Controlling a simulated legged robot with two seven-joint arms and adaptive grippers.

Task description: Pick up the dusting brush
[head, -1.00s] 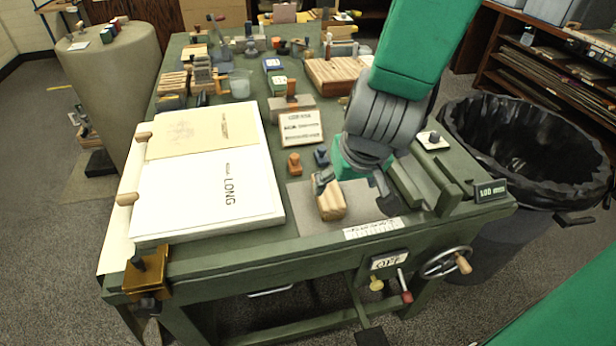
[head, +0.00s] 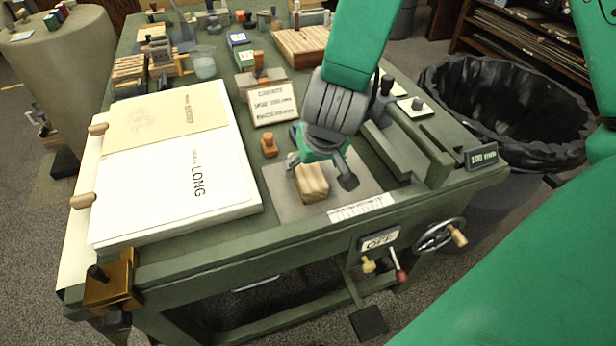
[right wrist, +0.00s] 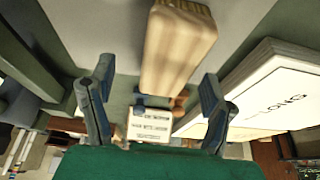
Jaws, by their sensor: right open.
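A pale striped wooden block (head: 312,183) lies on the grey plate at the table's front edge. My right gripper (head: 320,171) is open and empty, just behind and above the block, with one finger toward each side. In the right wrist view its fingers (right wrist: 156,80) are spread apart, and the block lies beyond their tips. I cannot tell whether they touch it. My left gripper is not in view.
A white stack marked LONG (head: 215,190) lies left of the block. A small orange-brown knobbed stamp (head: 269,146) and a lettered block (head: 273,104) stand behind it. A green rail (head: 385,150) and a black-lined bin (head: 510,110) are to the right.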

